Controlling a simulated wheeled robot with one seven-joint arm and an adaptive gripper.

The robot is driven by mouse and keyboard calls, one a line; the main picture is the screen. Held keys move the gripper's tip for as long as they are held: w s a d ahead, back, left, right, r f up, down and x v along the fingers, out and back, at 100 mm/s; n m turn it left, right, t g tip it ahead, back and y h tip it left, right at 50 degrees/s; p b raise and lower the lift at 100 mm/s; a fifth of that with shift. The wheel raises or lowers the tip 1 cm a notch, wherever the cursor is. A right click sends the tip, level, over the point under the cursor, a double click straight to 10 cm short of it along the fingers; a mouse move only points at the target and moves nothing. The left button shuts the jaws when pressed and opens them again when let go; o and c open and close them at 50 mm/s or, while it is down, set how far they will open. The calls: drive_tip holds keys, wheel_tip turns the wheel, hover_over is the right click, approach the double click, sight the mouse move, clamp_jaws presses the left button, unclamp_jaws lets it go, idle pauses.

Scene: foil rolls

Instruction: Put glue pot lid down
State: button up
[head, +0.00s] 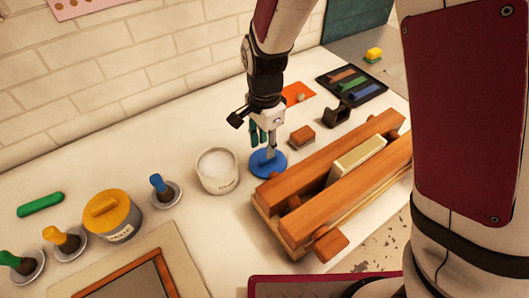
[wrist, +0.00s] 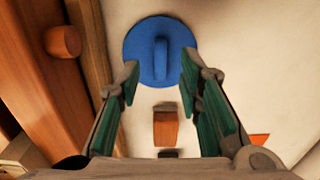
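The blue glue pot lid (head: 259,166) lies flat, seemingly on the white bench, between the open pot and the wooden press. In the wrist view the lid (wrist: 138,47) shows as a round disc with an upright bar handle. The white glue pot (head: 220,183) stands open just left of the lid, with pale contents. My gripper (head: 262,143) is directly over the lid, pointing down. In the wrist view my gripper (wrist: 160,67) is open, with green-padded fingers on either side of the handle and visible gaps to it. Finger contact with the disc cannot be told.
The wooden press (head: 315,175) stands close right of the lid. A small wooden block (head: 302,135) lies behind it. A yellow-lidded pot (head: 112,217) and a blue-handled brush (head: 159,185) in a dish stand left. Bench behind the white pot is clear.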

sight(265, 159)
drive_tip(key=s+d+r+n+t, duration=0.1)
drive_tip(key=d+r, duration=0.2)
drive_tip(key=r, duration=0.4)
drive_tip(key=s+d+r+n, duration=0.1)
drive_tip(key=d+r+n, duration=0.15)
drive_tip(key=r, duration=0.45)
drive_tip(key=s+d+r+n+t, duration=0.4)
drive_tip(key=s+d+r+n, duration=0.3)
drive_tip(key=s+d, duration=0.6)
wheel_tip(265, 159, up, 3)
drive_tip(key=shift+s+d+f+n, duration=0.1)
drive_tip(key=shift+s+d+n, duration=0.25)
drive_tip(key=shift+s, duration=0.85)
drive_tip(key=shift+a, duration=0.1)
